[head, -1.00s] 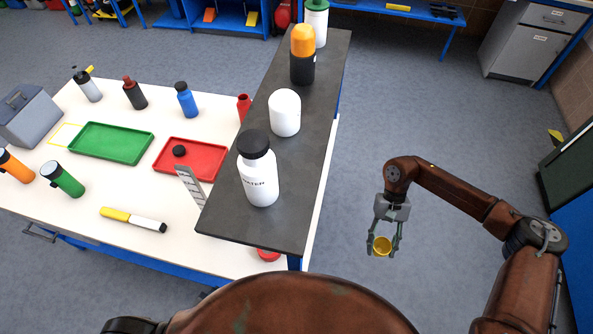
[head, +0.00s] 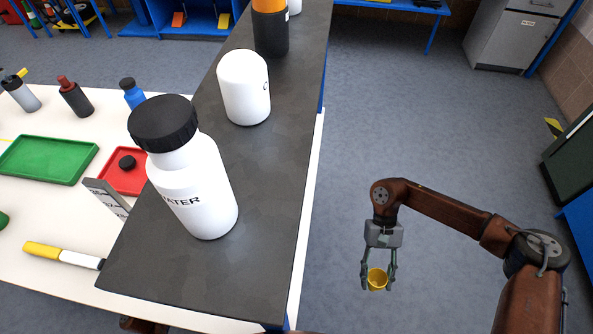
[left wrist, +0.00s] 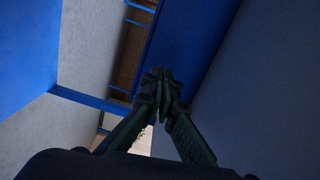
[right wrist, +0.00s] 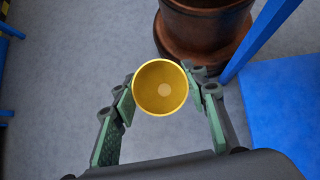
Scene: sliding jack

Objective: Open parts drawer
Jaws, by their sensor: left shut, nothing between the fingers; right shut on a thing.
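My right gripper (head: 378,275) is shut on a small yellow cup (head: 377,279), held over bare floor right of the table. In the right wrist view the round cup (right wrist: 160,87) sits between the fingertips, its open side toward the camera. My left gripper (left wrist: 160,85) is shut and empty, its fingertips together. Blue panels (left wrist: 190,45) and a grey surface surround it in the left wrist view; I cannot tell whether it touches them. The parts drawer cannot be made out in the current views.
A dark raised shelf (head: 265,200) carries a white water bottle (head: 195,190), a white rounded container (head: 243,88) and an orange-black bottle (head: 270,28).

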